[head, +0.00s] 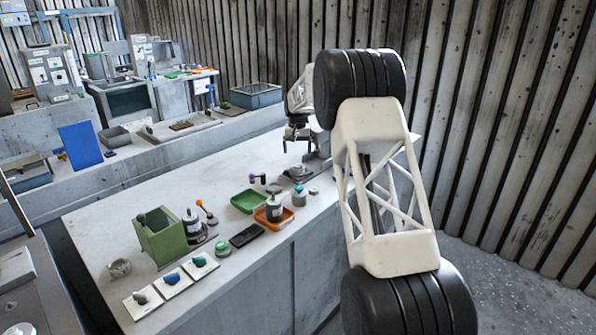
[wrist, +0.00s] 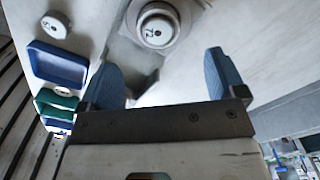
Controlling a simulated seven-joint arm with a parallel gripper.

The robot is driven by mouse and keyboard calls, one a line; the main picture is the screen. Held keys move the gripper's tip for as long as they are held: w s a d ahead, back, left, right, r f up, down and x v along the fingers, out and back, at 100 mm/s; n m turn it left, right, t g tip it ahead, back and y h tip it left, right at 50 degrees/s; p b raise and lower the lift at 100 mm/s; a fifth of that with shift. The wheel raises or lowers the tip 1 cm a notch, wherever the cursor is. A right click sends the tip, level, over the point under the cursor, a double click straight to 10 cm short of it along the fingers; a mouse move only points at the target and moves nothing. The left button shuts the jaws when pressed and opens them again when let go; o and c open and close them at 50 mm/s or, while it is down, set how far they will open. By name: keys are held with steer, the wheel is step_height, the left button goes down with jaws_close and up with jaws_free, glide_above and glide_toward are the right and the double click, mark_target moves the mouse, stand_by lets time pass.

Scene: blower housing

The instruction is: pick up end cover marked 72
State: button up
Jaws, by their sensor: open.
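A round pale end cover marked 72 (wrist: 157,29) sits at the top middle of the wrist view, with its marked face towards the camera. It lies on a grey stepped part (wrist: 180,15) that is partly cut off by the frame edge. My gripper (wrist: 164,72) is open, its two blue fingers wide apart and nothing between them. The cover is beyond the fingertips, roughly centred between them and apart from them. In the head view my gripper (head: 297,142) is above the bench's far right part, and the number cannot be read there.
A pale disc (wrist: 55,26) with an unclear mark and a blue tray (wrist: 57,66) lie at the left of the wrist view. In the head view, a green tray (head: 247,203), an orange tray (head: 286,222) and a green box (head: 162,241) stand on the bench (head: 155,200).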

mark_target(298, 165)
steer(key=shift+f, duration=0.1)
stand_by(0.3)
steer(key=shift+f, duration=1.25)
steer(key=shift+f, duration=0.1)
steer(key=shift+d+f, duration=0.15)
steer(key=shift+f, duration=2.35)
steer(key=shift+c, duration=0.3)
steer(key=c, duration=0.9)
steer(key=shift+c, duration=0.4)
steer(key=shift+r, duration=0.15)
